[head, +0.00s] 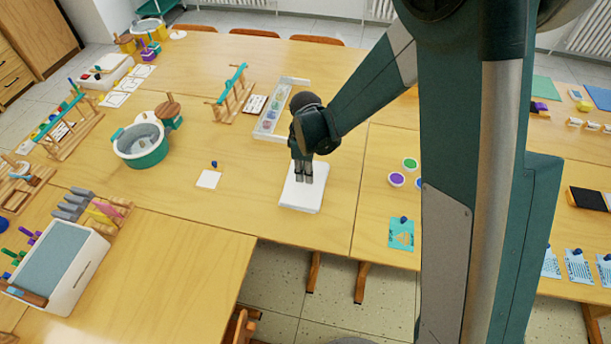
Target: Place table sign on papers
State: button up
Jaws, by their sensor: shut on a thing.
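A white stack of papers (301,201) lies on the wooden table near its front edge, at the middle of the head view. My gripper (303,176) points down over the far part of this stack. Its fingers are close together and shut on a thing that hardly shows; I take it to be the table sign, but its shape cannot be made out. The fingers and wrist hide the far end of the stack. I cannot tell whether the held thing touches the papers.
A clear tray of paint pots (267,122) stands just behind left. A small white card (208,179) and a teal pot (141,145) are to the left. Paint discs (396,179) and a teal card (401,235) lie to the right. Bare tabletop surrounds the papers.

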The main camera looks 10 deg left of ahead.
jog(key=shift+f, duration=0.45)
jog(key=shift+f, duration=0.2)
jog(key=o, duration=0.7)
jog(key=shift+r, duration=0.15)
jog(key=shift+r+p, duration=0.9)
jog(key=shift+r, duration=5.15)
jog(key=shift+d, duration=0.1)
